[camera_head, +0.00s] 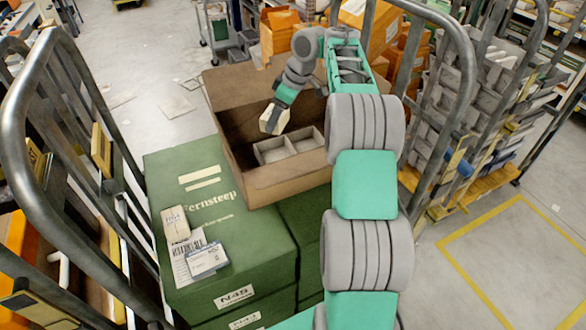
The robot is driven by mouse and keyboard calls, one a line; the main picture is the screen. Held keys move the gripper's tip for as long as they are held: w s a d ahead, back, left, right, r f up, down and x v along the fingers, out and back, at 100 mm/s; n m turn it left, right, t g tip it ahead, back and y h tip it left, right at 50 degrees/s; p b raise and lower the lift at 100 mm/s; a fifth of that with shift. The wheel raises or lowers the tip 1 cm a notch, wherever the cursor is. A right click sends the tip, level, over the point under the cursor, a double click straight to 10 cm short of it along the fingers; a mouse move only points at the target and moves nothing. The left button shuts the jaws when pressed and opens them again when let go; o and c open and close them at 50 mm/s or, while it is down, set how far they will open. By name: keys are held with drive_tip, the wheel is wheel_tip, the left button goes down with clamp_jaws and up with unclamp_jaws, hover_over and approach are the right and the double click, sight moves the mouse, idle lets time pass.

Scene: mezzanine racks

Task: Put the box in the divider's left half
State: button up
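The box (273,119), a small cream block, is at the tip of my gripper (279,107), which appears shut on it. The fingertips are small and partly hidden by the box. The divider (289,149) is a pale grey tray with two compartments inside a large open brown carton. The box is held above and apart from the divider, near its left compartment in the picture. Both compartments look empty, though the right end is partly hidden by my arm.
The brown carton (275,189) has raised walls around the divider and stands on green cartons (225,225). Labels or small packets (207,258) lie on the front green carton. Metal cage rails (22,130) rise at left and right. Orange boxes (276,31) stand behind.

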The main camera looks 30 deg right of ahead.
wheel_tip(320, 180, down, 3)
drive_tip(key=shift+f+b, duration=0.1)
drive_tip(key=shift+b, duration=0.6)
wheel_tip(320, 180, down, 9)
drive_tip(key=shift+f+b, duration=0.1)
drive_tip(key=shift+b, duration=0.45)
drive_tip(key=shift+f, duration=0.1)
drive_tip(key=shift+f+b, duration=0.5)
drive_tip(key=o, duration=1.3)
drive_tip(key=p+v, duration=0.2)
drive_tip(key=v, duration=1.1)
drive_tip(key=shift+w+a+r+p, duration=0.1)
drive_tip(key=shift+a+r+p, duration=0.1)
drive_tip(key=shift+p, duration=0.2)
